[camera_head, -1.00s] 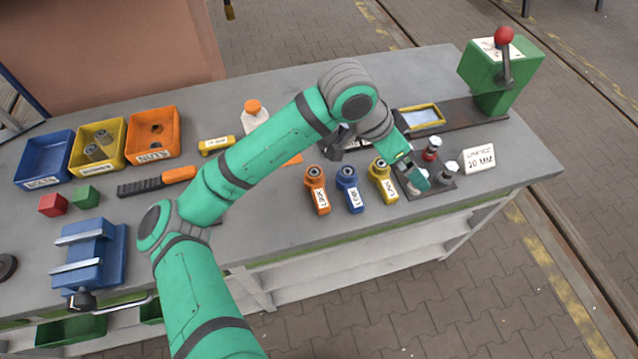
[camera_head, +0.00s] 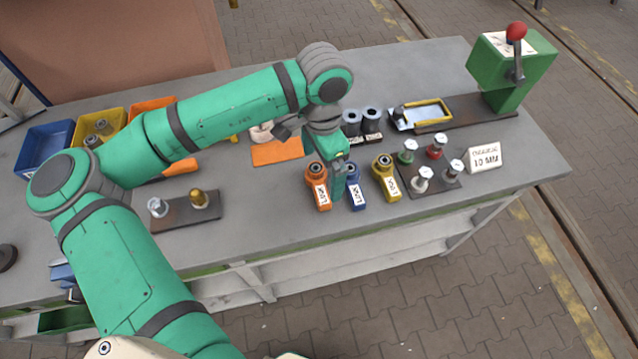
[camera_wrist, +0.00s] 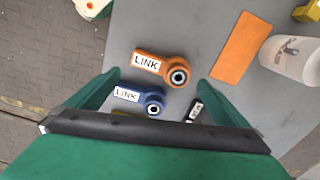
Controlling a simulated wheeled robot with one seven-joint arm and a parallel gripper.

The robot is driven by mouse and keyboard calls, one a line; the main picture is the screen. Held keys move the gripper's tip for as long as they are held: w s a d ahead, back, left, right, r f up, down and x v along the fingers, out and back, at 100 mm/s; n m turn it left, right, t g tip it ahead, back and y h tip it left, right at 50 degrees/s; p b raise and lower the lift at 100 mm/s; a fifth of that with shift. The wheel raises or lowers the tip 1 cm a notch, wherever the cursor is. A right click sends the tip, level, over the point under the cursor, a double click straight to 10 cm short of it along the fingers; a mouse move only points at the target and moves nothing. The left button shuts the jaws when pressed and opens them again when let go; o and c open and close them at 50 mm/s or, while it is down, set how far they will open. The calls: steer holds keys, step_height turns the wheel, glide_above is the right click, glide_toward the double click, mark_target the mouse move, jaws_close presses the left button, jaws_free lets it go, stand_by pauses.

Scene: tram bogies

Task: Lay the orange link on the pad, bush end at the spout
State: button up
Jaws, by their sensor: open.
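The orange link (camera_head: 319,186) lies on the bench, its round bush end away from the front edge and its LINK label towards it. In the wrist view the orange link (camera_wrist: 160,66) lies between my open fingers, with nothing gripped. My gripper (camera_head: 338,182) is above the bench between the orange and blue links; its height is hard to tell. A flat orange pad (camera_head: 277,151) lies behind the links and also shows in the wrist view (camera_wrist: 240,47). A white bottle (camera_wrist: 292,58) stands beside it. I cannot make out a spout for certain.
A blue link (camera_head: 356,192) and a yellow link (camera_head: 386,179) lie close to the right.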

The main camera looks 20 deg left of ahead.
mark_target(321, 183)
steer(key=shift+f, duration=2.8)
steer(key=c, duration=1.4)
steer(key=shift+o, duration=0.2)
steer(key=shift+r, duration=0.1)
